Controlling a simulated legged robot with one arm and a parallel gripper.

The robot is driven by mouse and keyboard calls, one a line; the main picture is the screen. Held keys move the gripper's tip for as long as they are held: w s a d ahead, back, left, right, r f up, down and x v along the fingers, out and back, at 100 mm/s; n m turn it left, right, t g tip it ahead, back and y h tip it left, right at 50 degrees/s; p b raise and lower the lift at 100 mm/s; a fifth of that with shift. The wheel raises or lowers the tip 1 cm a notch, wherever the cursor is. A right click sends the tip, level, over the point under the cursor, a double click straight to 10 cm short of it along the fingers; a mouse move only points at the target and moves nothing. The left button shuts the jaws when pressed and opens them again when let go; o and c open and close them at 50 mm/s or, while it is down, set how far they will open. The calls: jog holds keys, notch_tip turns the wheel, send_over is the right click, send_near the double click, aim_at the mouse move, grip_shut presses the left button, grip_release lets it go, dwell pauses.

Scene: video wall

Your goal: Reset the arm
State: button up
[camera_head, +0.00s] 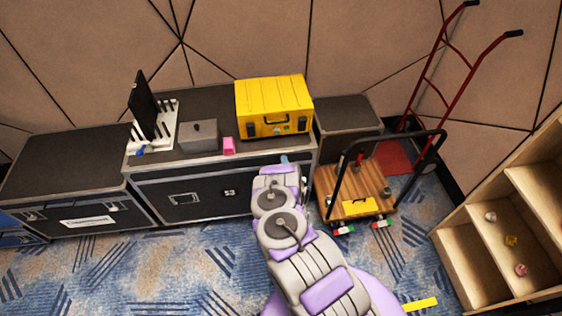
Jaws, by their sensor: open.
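My grey and purple arm reaches up from the bottom of the head view toward the front of a black flight case (222,192). My gripper (283,163) is at the far end of the arm, by the right part of the case's top edge. Only a small part of it shows past the arm links. It is open, and I see nothing held in it. Whether it touches the case I cannot tell.
On the case stand a yellow toolbox (272,95), a grey box (198,136), a pink item (229,146) and a white rack with a dark panel (145,105). A wooden-decked cart (340,190), red hand truck (440,50) and wooden shelf (455,258) stand right. Carpet (120,270) is clear at left.

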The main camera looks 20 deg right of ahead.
jog(key=w+a+r+m+g+y, duration=0.3)
jog(key=w+a+r+m+g, duration=0.2)
jog(key=w+a+r, duration=0.6)
jog(key=s+a+r+m+g+y+b, duration=0.2)
jog(key=s+a+r+g+y, duration=0.15)
jog(key=s+a+r, duration=0.75)
jog(key=s+r+m+g, duration=0.1)
jog(key=s+r+g, duration=0.2)
jog(key=s+r, duration=0.45)
jog(key=s+r+m+g, duration=0.1)
jog(key=s+r+g, duration=0.25)
jog(key=s, duration=0.65)
jog(key=s+d+r+m+g, duration=0.2)
jog(key=s+r, duration=0.2)
jog(key=s, duration=1)
jog(key=s+d+r+m+g+h, duration=0.1)
jog(key=s+d+r+m+g, duration=0.1)
jog(key=s, duration=1.3)
jog(key=shift+r+b, duration=0.4)
jog(key=shift+r, duration=0.45)
